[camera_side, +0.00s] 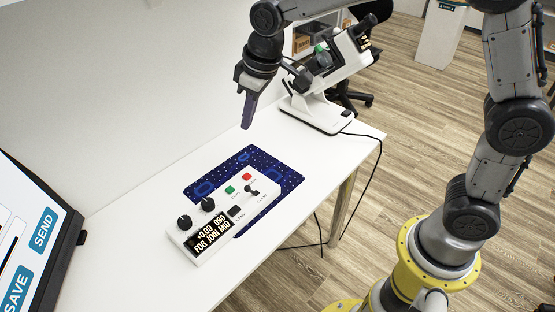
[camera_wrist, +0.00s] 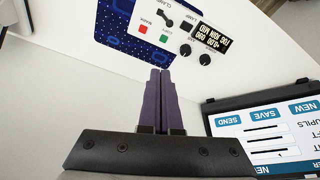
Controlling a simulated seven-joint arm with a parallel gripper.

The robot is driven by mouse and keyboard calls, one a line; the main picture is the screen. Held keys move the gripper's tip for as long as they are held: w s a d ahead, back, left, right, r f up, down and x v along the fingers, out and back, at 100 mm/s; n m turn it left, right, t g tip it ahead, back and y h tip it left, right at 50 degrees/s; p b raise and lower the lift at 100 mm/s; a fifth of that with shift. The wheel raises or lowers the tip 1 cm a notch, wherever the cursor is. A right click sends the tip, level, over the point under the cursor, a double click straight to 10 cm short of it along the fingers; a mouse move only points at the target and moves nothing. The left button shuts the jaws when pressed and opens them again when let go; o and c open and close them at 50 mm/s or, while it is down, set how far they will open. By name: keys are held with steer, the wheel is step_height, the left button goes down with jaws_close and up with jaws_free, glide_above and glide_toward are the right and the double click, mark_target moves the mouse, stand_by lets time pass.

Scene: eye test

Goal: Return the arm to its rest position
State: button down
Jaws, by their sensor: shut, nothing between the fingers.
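My gripper (camera_side: 246,124) hangs over the white table (camera_side: 130,262), above and behind the control box. Its purple fingers are together with nothing between them, which also shows in the wrist view (camera_wrist: 160,72). The white control box (camera_side: 225,216) lies on a dark blue patterned mat (camera_side: 289,180). It has black knobs, a green and a red button, a small lever and a lit display reading "+0.00 090 FOG JOIN MID". My arm rises from its yellow base at the right and reaches over the table from above.
A white instrument (camera_side: 314,112) with a tilted head stands at the table's far right end, close to my gripper. A screen (camera_side: 28,238) with SEND and SAVE buttons is at the left and also shows in the wrist view (camera_wrist: 267,130). A black cable (camera_side: 372,178) hangs off the table's right edge.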

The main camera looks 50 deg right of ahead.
steer(key=s+d+r+m+t, duration=0.1)
steer(key=s+d+r, duration=0.4)
steer(key=s, duration=0.3)
steer(key=s+d+r+m+t, duration=0.2)
steer(key=s+d+r, duration=0.25)
steer(key=s, duration=0.35)
steer(key=s+f, duration=0.3)
steer(key=s, duration=0.2)
steer(key=s+d+f+m, duration=0.1)
steer(key=s+f, duration=0.2)
steer(key=s, duration=0.2)
steer(key=shift+s+d+g+h, duration=0.3)
steer(key=shift+s+h, duration=0.1)
